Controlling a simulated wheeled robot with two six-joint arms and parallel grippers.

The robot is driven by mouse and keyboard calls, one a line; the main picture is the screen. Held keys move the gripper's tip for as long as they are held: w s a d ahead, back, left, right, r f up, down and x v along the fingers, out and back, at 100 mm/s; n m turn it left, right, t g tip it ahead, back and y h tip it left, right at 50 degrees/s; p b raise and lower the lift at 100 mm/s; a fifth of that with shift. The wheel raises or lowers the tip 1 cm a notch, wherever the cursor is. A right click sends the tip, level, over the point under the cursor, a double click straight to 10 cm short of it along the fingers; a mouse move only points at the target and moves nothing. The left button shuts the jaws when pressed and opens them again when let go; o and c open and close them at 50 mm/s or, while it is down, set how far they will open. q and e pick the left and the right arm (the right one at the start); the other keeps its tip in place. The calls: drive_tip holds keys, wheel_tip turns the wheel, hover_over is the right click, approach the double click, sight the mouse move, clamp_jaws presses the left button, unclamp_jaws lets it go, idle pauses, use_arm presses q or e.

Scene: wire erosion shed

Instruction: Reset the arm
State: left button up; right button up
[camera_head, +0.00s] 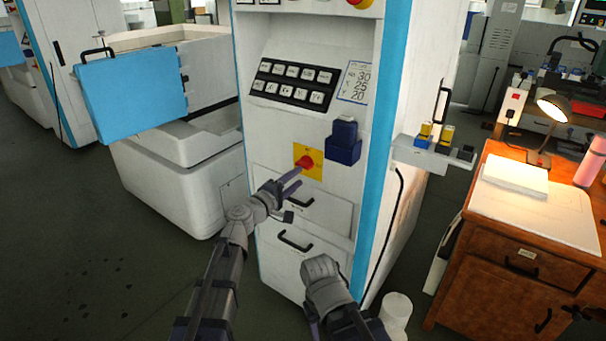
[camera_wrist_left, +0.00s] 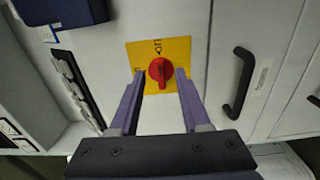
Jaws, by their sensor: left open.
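My left gripper (camera_head: 291,180) reaches up to the front of the white and blue machine cabinet. In the left wrist view its two purple fingers (camera_wrist_left: 161,80) are open, one on either side of a red rotary knob (camera_wrist_left: 160,70). I cannot tell whether they touch the knob. The knob sits on a yellow plate (camera_wrist_left: 180,48); in the head view the red knob (camera_head: 305,161) is just beyond the fingertips. My right arm (camera_head: 325,284) is low in front of the cabinet, and its fingers do not show.
Above the knob are a black keypad (camera_head: 292,84) and a dark blue holder (camera_head: 343,143). Below are drawers with black handles (camera_head: 294,241). A wooden desk (camera_head: 510,260) with a lit lamp (camera_head: 552,106) stands right. A white bin (camera_head: 396,312) is on the floor. Open floor lies left.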

use_arm(q)
drive_tip(key=shift+v, duration=0.9)
drive_tip(key=s+f+m+g+y, duration=0.3)
drive_tip(key=s+f+m+g, duration=0.5)
drive_tip(key=s+f, duration=0.55)
drive_tip(key=s+a+f+m+g+y, duration=0.3)
drive_tip(key=s+a+f+g+y, duration=0.4)
drive_tip(key=s+a, duration=0.7)
drive_tip(key=s+d+r+m+y+p, duration=0.1)
drive_tip(key=s+d+r+p, duration=0.1)
drive_tip(key=d+r+p, duration=0.3)
drive_tip(key=s+d+r+m+p, duration=0.2)
drive_tip(key=d+r+p, duration=0.3)
drive_tip(key=r+p, duration=0.8)
drive_tip(key=shift+s+d+y+p, duration=0.25)
drive_tip(key=shift+y+p, duration=0.15)
drive_tip(key=shift+p, duration=0.4)
